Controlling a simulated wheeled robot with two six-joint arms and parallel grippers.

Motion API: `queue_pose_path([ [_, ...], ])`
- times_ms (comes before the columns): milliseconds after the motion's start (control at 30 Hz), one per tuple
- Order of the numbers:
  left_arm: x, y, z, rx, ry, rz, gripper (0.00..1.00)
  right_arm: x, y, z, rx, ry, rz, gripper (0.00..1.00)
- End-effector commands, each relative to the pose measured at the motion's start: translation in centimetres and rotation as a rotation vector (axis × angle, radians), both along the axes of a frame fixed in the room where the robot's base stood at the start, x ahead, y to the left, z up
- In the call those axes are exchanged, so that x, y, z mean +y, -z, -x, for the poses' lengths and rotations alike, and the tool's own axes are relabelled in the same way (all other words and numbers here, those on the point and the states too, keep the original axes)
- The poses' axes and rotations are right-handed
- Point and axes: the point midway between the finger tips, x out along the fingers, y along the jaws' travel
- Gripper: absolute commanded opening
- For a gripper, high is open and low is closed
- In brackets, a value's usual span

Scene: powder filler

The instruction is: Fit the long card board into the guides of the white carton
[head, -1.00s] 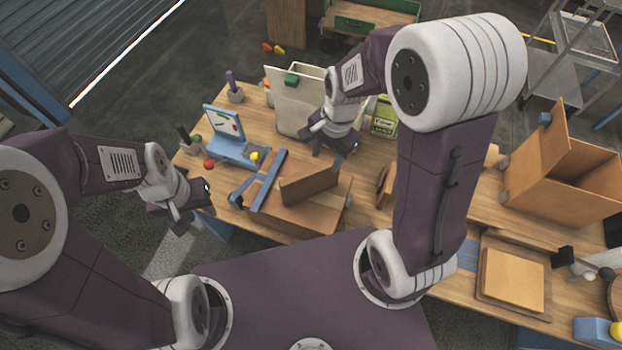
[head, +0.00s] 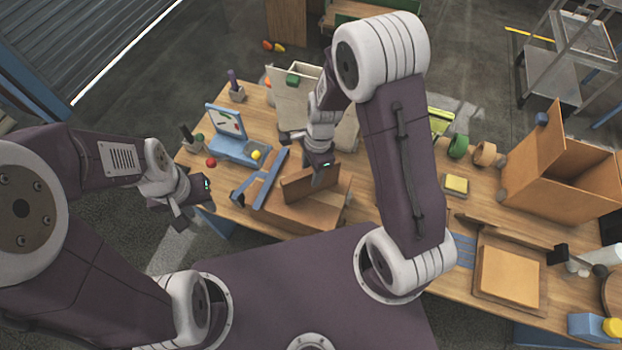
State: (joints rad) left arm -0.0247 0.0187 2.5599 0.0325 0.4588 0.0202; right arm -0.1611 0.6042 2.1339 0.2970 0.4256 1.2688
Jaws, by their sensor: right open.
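The white carton (head: 287,110) stands open-topped at the back of the table, partly hidden behind my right forearm. A brown card board (head: 298,187) stands on edge, leaning a little, on a brown cardboard stack (head: 300,214) at the table's front; I take it for the long card board. My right gripper (head: 321,174) is open at the right end of its top edge; I cannot tell if the board is between the fingers. My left gripper (head: 194,216) hangs off the table's left front edge, away from both; its jaw gap is unclear. The carton's guides are not visible.
A blue device (head: 240,150) and a blue bar frame (head: 262,180) lie left of the board. A large brown box (head: 560,165), tape rolls (head: 484,153) and a flat board pile (head: 510,277) are on the right. A green block (head: 293,79) is at the carton's rim.

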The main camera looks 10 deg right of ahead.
Motion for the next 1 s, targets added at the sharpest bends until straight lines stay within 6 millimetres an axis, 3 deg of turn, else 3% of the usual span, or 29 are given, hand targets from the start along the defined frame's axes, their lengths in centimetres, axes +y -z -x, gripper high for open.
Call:
queue_pose_path([
  [100,0.0,-0.04,0.0,0.0,0.0,0.0,0.36,0.16,1.3,0.04,0.001,0.0,0.0,0.47],
  [333,0.0,0.0,0.01,0.001,0.0,0.0,0.36,0.17,1.48,-0.03,-0.002,0.0,0.001,0.45],
  [500,0.0,0.0,0.01,0.001,0.0,0.0,0.36,0.17,1.46,-0.03,-0.002,0.0,0.0,0.0],
  [1000,0.0,0.0,0.01,0.0,0.0,0.0,0.36,0.16,1.43,-0.03,-0.002,-0.001,0.0,0.0],
])
